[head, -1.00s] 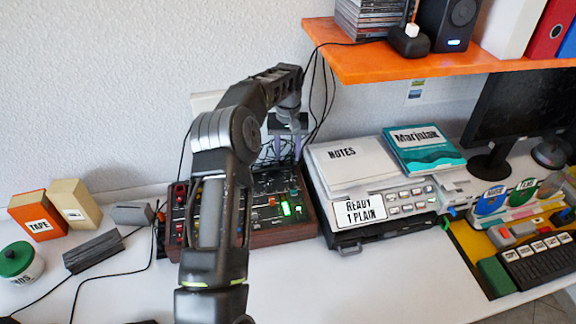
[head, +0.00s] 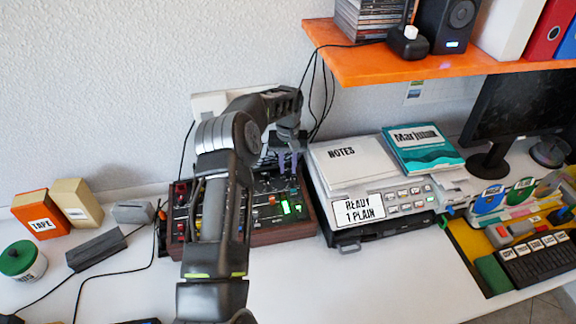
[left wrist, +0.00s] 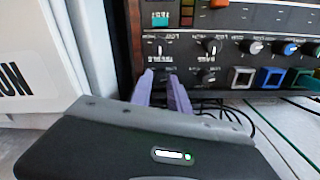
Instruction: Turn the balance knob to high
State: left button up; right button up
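The mixer box (head: 262,236) with wooden sides stands on the desk, its panel covered in knobs, sliders and lit green buttons. My left gripper (head: 288,163) hangs over its far right part with lavender fingers pointing down. In the left wrist view the fingers (left wrist: 163,88) sit close on either side of a small dark knob (left wrist: 160,75) at the panel's edge, with a gap about as wide as the knob. Other knobs (left wrist: 210,47) are nearby. The labels are upside down and too blurred to tell which one reads balance. My right gripper is out of view.
A printer-like machine (head: 385,206) with notes on it stands close to the mixer's right side. An orange shelf (head: 360,64) overhangs at upper right. Cables (left wrist: 225,104) run beside the panel edge.

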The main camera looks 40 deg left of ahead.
pick_arm(q)
grip_shut()
jog(key=shift+f+m+b, duration=0.1)
jog(key=shift+m+b, duration=0.45)
jog(key=shift+m, duration=0.05)
jog(key=shift+o, duration=2.3)
grip_release()
